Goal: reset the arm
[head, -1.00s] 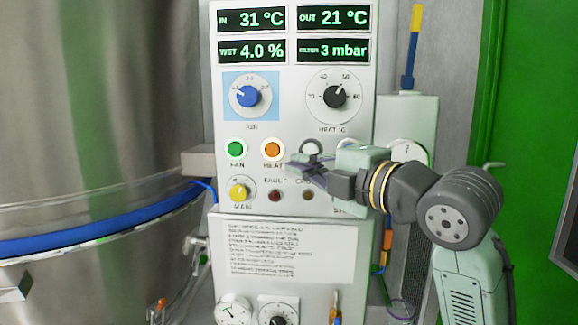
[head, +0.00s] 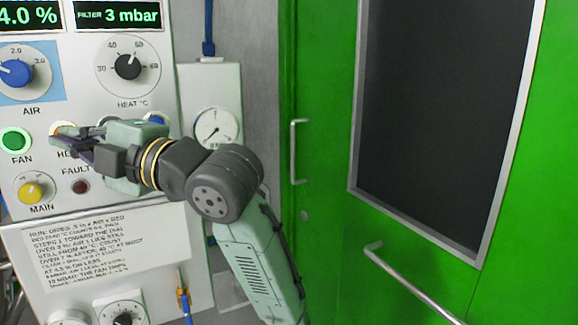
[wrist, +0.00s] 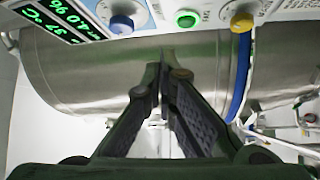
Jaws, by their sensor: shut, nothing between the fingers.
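My gripper (head: 62,141) is shut and empty. My arm bends down to the lower right of the head view. It hides part of the panel's button row.
The green FAN button (head: 15,141) looks lit. The yellow MAIN knob (head: 34,188) and blue AIR knob (head: 14,73) are on the panel. A round gauge (head: 216,128) is right of it. A green door (head: 400,230) with a rail handle (head: 405,280) stands at the right.

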